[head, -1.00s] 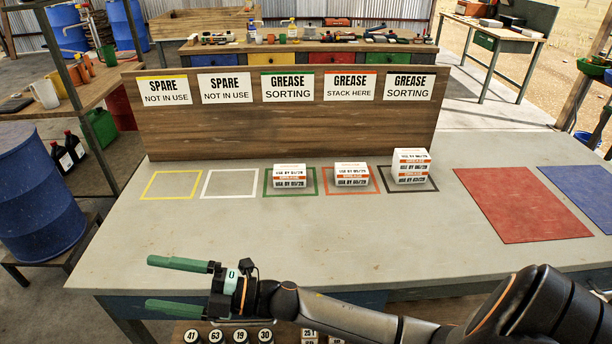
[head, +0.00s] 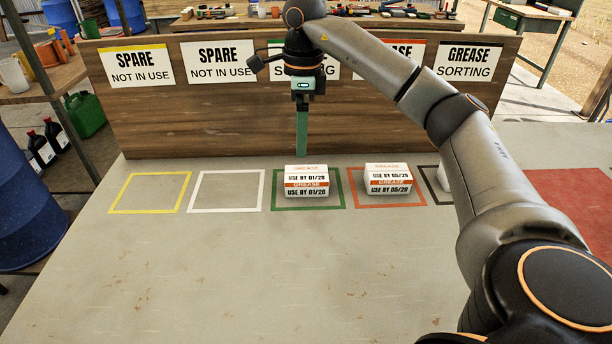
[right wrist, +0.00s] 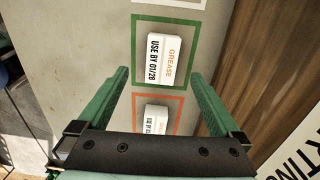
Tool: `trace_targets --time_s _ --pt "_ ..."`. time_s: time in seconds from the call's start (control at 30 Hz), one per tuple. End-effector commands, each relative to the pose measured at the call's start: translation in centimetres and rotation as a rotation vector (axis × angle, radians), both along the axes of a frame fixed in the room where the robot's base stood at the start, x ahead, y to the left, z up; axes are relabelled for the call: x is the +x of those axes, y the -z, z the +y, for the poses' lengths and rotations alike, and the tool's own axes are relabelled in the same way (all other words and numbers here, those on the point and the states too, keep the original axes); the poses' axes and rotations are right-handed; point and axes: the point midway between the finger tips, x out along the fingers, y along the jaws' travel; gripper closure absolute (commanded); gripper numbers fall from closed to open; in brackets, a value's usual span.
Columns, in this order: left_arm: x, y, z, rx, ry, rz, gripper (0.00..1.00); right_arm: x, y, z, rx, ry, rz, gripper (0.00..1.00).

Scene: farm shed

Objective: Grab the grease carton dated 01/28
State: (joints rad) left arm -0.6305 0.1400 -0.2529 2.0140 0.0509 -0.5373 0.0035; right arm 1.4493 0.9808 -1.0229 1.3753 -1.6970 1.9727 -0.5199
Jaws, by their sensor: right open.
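The white grease carton dated 01/28 (head: 306,174) lies on top of a two-carton stack in the green square; the lower carton (head: 307,190) also reads 01/28. My right gripper (head: 302,153) points down just above and behind this stack, its fingers lined up one behind the other in the head view. In the right wrist view, its green fingers (right wrist: 158,72) are wide apart and empty, and the top carton (right wrist: 163,60) shows beyond and between their tips. My left gripper is out of view.
A stack (head: 387,178) reading 05/29 sits in the red-orange square to the right. A third stack (head: 444,180) in the dark square is mostly behind my right arm. A wooden sign board (head: 200,120) stands behind. The yellow and white squares are empty.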

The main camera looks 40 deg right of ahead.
Motion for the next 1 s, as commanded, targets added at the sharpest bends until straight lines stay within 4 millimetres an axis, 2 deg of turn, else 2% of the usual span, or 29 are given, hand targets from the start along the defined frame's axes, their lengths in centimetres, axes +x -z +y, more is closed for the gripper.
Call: trace_targets --time_s 0.07,0.17,0.4,0.67,0.9,1.0 --pt "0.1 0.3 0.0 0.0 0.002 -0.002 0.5 -0.4 -0.3 -1.1 -0.031 0.016 0.006 0.0" --pt "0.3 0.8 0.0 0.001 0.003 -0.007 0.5 -0.6 0.7 -1.6 -0.045 0.022 0.011 0.0" --pt "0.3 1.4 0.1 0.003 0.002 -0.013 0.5 -0.6 4.9 -1.5 -0.043 0.021 0.011 0.0" --pt "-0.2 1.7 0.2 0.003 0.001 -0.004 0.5 -0.6 7.0 -1.4 -0.042 0.02 0.01 0.0" --pt "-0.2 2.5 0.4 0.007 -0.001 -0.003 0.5 -0.9 10.6 -0.9 -0.041 0.021 0.011 0.0" --pt "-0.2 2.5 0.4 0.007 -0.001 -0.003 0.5 -0.9 11.4 -0.9 -0.041 0.021 0.009 0.0"
